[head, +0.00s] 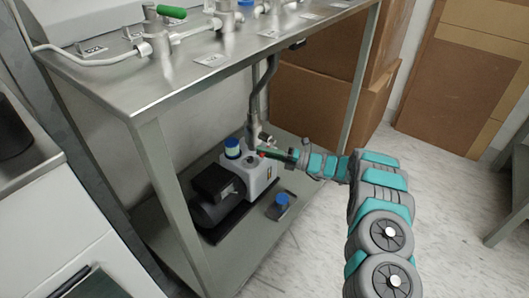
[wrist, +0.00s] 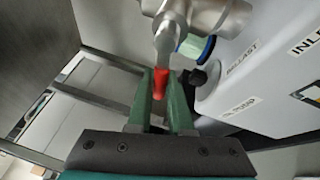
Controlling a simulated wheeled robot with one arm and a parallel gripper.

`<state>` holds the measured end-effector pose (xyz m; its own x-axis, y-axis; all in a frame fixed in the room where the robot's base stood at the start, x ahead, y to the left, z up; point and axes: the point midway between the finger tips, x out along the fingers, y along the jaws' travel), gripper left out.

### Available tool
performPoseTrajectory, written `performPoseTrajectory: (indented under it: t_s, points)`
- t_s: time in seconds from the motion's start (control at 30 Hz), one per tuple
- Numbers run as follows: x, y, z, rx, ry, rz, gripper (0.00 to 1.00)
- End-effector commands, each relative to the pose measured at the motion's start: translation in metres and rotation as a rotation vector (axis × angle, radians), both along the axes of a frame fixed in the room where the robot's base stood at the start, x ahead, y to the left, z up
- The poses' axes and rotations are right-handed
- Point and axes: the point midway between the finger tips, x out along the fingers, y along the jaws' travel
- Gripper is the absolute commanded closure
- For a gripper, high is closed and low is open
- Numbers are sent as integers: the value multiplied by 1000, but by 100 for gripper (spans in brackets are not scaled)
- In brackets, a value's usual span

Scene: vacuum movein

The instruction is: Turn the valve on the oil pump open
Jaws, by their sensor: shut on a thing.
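The oil pump (head: 262,176) is a white and black unit on the lower shelf of the steel bench. In the wrist view its white housing (wrist: 270,75) fills the right side. The silver valve (wrist: 205,20) sits at the top of the wrist view, on the pipework above the pump. Its lever ends in a red tip (wrist: 160,80). My gripper (wrist: 161,88) has its green fingers shut on the red tip, one on each side. In the head view my gripper (head: 272,155) reaches in from the right, and the red tip is small there.
The steel bench top (head: 115,85) overhangs the pump and carries pipes and a green-handled valve (head: 172,12). A bench leg (head: 172,205) stands at the front. A blue-capped container (head: 282,203) is on the lower shelf (head: 232,262). Cardboard boxes (head: 310,105) stand behind; open floor (head: 440,200) lies to the right.

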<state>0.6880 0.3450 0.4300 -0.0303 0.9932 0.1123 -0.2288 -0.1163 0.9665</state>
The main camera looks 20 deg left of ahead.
Motion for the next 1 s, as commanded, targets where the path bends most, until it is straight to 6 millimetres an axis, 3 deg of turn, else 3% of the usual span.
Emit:
performPoseTrajectory:
  t_s: [0.47, 1.0]
  points:
    - [0, 0, -4, -22, -50, 1, 100]
    - [10, -4, -25, -186, -454, 1, 100]
